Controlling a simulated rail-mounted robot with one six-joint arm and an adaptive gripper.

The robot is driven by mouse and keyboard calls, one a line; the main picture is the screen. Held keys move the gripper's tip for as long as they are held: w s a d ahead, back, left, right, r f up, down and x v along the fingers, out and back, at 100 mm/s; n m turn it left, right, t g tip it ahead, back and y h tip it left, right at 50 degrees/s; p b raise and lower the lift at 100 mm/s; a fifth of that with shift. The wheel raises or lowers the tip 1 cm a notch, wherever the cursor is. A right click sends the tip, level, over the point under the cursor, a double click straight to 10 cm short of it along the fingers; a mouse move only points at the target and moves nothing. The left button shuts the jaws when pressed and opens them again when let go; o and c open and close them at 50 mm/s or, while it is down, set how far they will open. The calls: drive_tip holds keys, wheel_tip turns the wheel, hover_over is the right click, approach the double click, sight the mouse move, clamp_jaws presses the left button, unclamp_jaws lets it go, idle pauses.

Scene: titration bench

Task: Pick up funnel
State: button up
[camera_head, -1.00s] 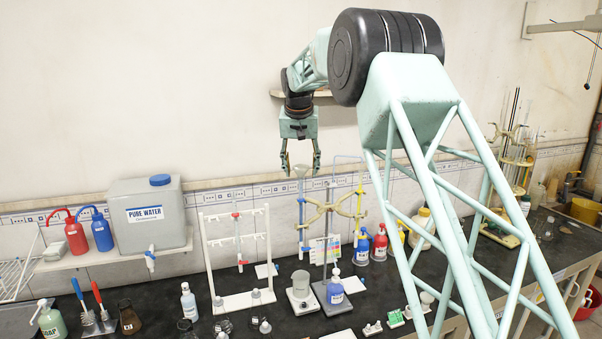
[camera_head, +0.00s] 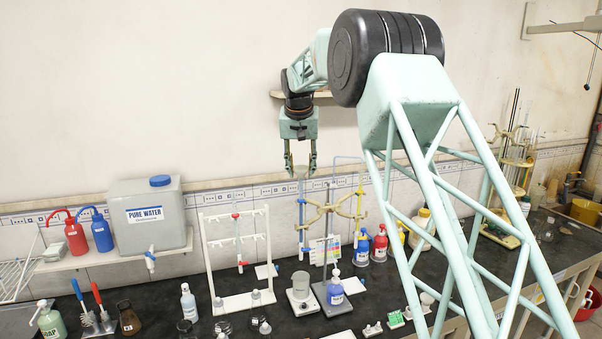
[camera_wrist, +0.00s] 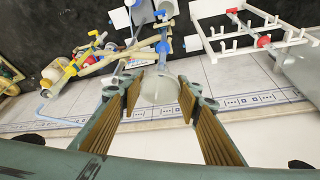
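The funnel (camera_head: 300,171) is pale and translucent. It sits upright at the top of the blue-marked burette (camera_head: 301,214) on the stand. My gripper (camera_head: 300,168) points straight down, with one finger on each side of the funnel. In the wrist view, the funnel's round mouth (camera_wrist: 159,88) lies between the two fingertips (camera_wrist: 160,92). The fingers are partly closed, and narrow gaps to the funnel seem to show in the head view. Whether either finger touches it is hard to tell.
The burette stand (camera_head: 329,232) with yellow clamps is just below and right of my gripper. A white rack (camera_head: 206,255) stands to its left, and a pure water tank (camera_head: 147,236) is on the left shelf. The wall is close behind; the air above is clear.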

drive_tip(key=shift+r, duration=0.1)
drive_tip(key=shift+s+r, duration=0.1)
drive_tip(key=shift+r, duration=1.55)
drive_tip(key=s+d+r+b, duration=0.1)
drive_tip(key=s+b, duration=0.3)
drive_tip(key=s, duration=1.1)
drive_tip(key=shift+s+r, duration=0.25)
drive_tip(key=shift+s, duration=0.15)
drive_tip(key=shift+d, duration=0.1)
